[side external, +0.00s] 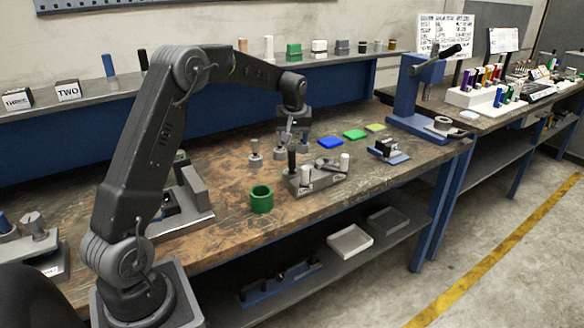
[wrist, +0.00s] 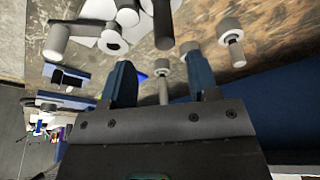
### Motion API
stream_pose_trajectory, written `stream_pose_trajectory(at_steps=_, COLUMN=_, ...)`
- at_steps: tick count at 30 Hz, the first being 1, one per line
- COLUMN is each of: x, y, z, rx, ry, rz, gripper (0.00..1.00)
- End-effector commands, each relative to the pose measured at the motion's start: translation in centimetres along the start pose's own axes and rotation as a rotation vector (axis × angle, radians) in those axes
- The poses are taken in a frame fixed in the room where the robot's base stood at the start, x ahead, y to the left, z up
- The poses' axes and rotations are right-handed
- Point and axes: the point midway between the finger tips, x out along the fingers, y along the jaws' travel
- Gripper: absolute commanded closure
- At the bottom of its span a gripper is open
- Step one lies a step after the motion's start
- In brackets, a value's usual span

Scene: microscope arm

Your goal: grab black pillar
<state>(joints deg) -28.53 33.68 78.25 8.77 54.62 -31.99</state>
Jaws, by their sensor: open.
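A black pillar (side external: 292,162) stands upright at the left end of a grey metal fixture (side external: 325,181) on the bench. In the wrist view a dark pillar (wrist: 163,20) shows at the top, ahead of the space between the fingers. My gripper (side external: 288,134) is above and behind the fixture, apart from the pillar. In the wrist view its two blue fingers (wrist: 162,78) are spread with nothing held between them. Another black pillar (side external: 143,60) stands on the back shelf, partly hidden by my arm.
Several grey posts on round bases (side external: 254,155) stand behind the fixture, close to the gripper. White cylinders (side external: 344,162) stand on the fixture. A green cup (side external: 261,200) is at front left. Flat blue (side external: 331,143), green and yellow pieces lie to the right. The front bench strip is clear.

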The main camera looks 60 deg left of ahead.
Motion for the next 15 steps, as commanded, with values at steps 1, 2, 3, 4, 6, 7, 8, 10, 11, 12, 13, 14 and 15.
stream_pose_trajectory(at_steps=1, x=1.0, y=-0.1, z=0.1, rx=0.000, ry=-0.003, rz=-0.002, gripper=0.45)
stream_pose_trajectory(at_steps=2, x=1.4, y=0.0, z=0.0, rx=0.000, ry=-0.002, rz=-0.001, gripper=0.45)
stream_pose_trajectory(at_steps=3, x=1.9, y=-0.1, z=0.0, rx=0.000, ry=-0.002, rz=-0.001, gripper=0.45)
stream_pose_trajectory(at_steps=4, x=2.2, y=-0.1, z=0.0, rx=0.000, ry=-0.002, rz=-0.001, gripper=0.45)
stream_pose_trajectory(at_steps=6, x=2.8, y=-0.1, z=0.0, rx=0.000, ry=-0.001, rz=0.000, gripper=0.45)
stream_pose_trajectory(at_steps=7, x=2.9, y=-0.1, z=0.0, rx=0.000, ry=0.000, rz=0.000, gripper=0.45)
stream_pose_trajectory(at_steps=8, x=3.0, y=-0.1, z=0.0, rx=0.000, ry=0.000, rz=0.000, gripper=0.45)
stream_pose_trajectory(at_steps=10, x=3.5, y=-0.1, z=0.1, rx=0.000, ry=-0.001, rz=-0.001, gripper=0.45)
stream_pose_trajectory(at_steps=11, x=3.8, y=-0.2, z=0.2, rx=0.000, ry=-0.001, rz=-0.001, gripper=0.45)
stream_pose_trajectory(at_steps=12, x=4.3, y=-0.3, z=0.3, rx=0.000, ry=-0.002, rz=-0.001, gripper=0.45)
stream_pose_trajectory(at_steps=13, x=4.7, y=-0.4, z=0.4, rx=0.000, ry=-0.003, rz=-0.002, gripper=0.45)
stream_pose_trajectory(at_steps=14, x=5.2, y=-0.5, z=0.5, rx=0.000, ry=-0.003, rz=-0.002, gripper=0.45)
stream_pose_trajectory(at_steps=15, x=5.8, y=-0.6, z=0.6, rx=0.000, ry=-0.003, rz=-0.002, gripper=0.45)
